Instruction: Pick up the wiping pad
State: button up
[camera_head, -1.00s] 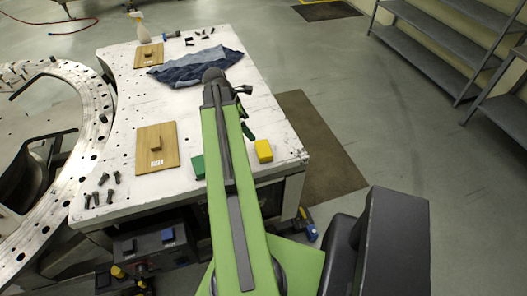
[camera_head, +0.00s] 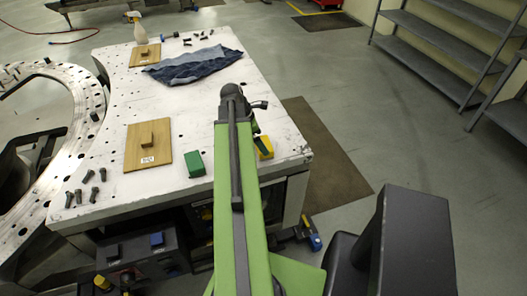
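No object is plainly marked as the wiping pad. A green block (camera_head: 195,164) lies on the white table (camera_head: 205,115), just left of my arm. A yellow block (camera_head: 265,147) lies near the table's right edge, partly covered by my arm. My arm reaches out over the table's front right part. Its far end bends down beside the yellow block, and my gripper is mostly hidden behind the arm there. I cannot see its fingertips or whether it touches the yellow block.
A wooden board with a small block on it (camera_head: 135,158) lies left of the green block. Several dark bolts (camera_head: 86,187) stand at the front left. A crumpled blue cloth (camera_head: 193,64), a second board (camera_head: 145,56) and a spray bottle (camera_head: 139,28) are farther back. Shelves (camera_head: 450,45) stand at right.

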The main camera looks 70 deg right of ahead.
jog(key=b+x, duration=0.2)
jog(key=x, duration=0.2)
jog(key=shift+a, duration=0.1)
jog(key=shift+r, duration=0.2)
jog(key=c, duration=1.1)
jog(key=shift+c, duration=0.2)
jog(key=shift+r, duration=0.1)
